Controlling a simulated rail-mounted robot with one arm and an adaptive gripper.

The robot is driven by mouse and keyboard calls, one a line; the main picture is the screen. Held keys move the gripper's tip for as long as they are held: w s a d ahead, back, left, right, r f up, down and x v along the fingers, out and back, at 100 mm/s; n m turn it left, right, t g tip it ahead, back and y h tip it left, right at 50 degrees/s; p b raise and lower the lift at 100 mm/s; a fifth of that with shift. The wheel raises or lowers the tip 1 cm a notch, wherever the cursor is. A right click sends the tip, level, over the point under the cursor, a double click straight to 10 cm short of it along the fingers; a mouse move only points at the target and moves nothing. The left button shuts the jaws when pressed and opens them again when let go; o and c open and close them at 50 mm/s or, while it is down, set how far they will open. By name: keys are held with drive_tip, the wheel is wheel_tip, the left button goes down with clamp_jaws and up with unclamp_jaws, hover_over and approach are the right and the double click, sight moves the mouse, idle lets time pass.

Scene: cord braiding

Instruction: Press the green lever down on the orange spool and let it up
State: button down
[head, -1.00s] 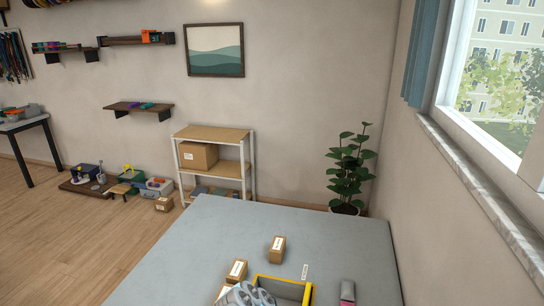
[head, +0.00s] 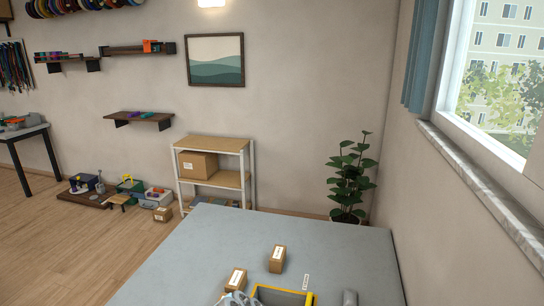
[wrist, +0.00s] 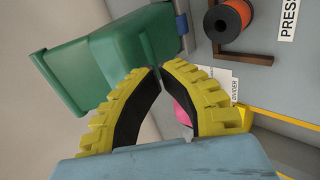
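In the wrist view an orange spool (wrist: 229,18) with a dark core lies at the upper right, beside a brown bracket (wrist: 243,56). A large green, box-like piece (wrist: 105,68) stands at the upper left, beyond the left finger. I cannot tell whether it is the green lever. My gripper (wrist: 159,68) has curved yellow fingers with black pads. Their tips come together beside the green piece, with nothing visible held between them. A pink thing (wrist: 181,113) shows partly behind the right finger. The spool does not show in the head view.
A grey table (head: 210,250) carries small cartons (head: 277,259) and a yellow-edged tray (head: 284,289) near the bottom of the head view. The wrist view shows a "PRESS" label (wrist: 288,18) and a "DIVIDER" label (wrist: 235,88). The table's far left part is clear.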

drive_tip(key=shift+f+b, duration=3)
idle(0.3)
drive_tip(key=a+r+p, duration=0.2)
drive_tip(key=r+p, duration=0.2)
drive_tip(key=r, duration=0.3)
drive_tip(key=w+a+r+p, duration=0.1)
drive_tip(key=r+p, duration=0.3)
drive_tip(key=r, duration=0.4)
drive_tip(key=shift+w+a, duration=0.15)
drive_tip(key=shift+a, duration=0.75)
